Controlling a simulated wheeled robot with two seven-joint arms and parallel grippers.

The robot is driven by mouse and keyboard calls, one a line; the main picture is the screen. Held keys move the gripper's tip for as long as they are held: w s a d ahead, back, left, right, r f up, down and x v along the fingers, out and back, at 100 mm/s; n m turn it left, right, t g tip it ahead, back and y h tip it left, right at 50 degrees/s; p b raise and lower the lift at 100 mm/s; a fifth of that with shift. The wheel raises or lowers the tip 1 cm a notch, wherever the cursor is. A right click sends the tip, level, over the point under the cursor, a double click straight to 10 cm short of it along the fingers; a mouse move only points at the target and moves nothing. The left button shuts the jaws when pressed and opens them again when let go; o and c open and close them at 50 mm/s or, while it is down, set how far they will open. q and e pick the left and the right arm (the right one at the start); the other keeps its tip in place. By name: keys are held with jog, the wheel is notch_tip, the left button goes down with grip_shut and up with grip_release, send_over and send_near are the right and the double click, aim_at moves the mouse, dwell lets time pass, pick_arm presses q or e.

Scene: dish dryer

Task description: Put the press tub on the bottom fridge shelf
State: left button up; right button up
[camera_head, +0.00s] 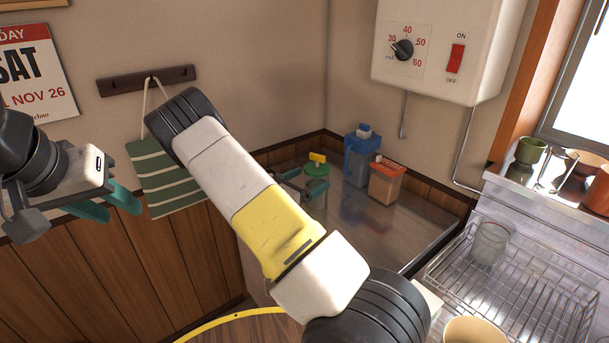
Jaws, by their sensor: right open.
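A clear tub with a green lid and a yellow handle (317,158) stands on the steel counter near the back corner; it looks like the press tub. My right gripper (304,182) has its teal fingers apart, close in front of this tub. My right arm's pale and yellow link hides part of that gripper, and I cannot tell whether it touches the tub. My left gripper (104,203) is at the far left, in the air, open and empty. I cannot make out a fridge shelf.
A wire dish rack (510,285) holding a glass (490,242) is at the lower right. The counter's front is bare.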

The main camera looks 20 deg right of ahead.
jog(key=shift+w+d+f, duration=0.1)
jog(key=shift+w+d, duration=0.05)
jog(key=shift+w, duration=0.15)
jog(key=x, duration=0.8)
jog(key=shift+w+f, duration=0.1)
jog(key=shift+f, duration=0.15)
jog(key=shift+c, duration=0.4)
jog(key=c, duration=1.8)
jog(key=shift+r, duration=0.1)
jog(key=shift+c, duration=1.4)
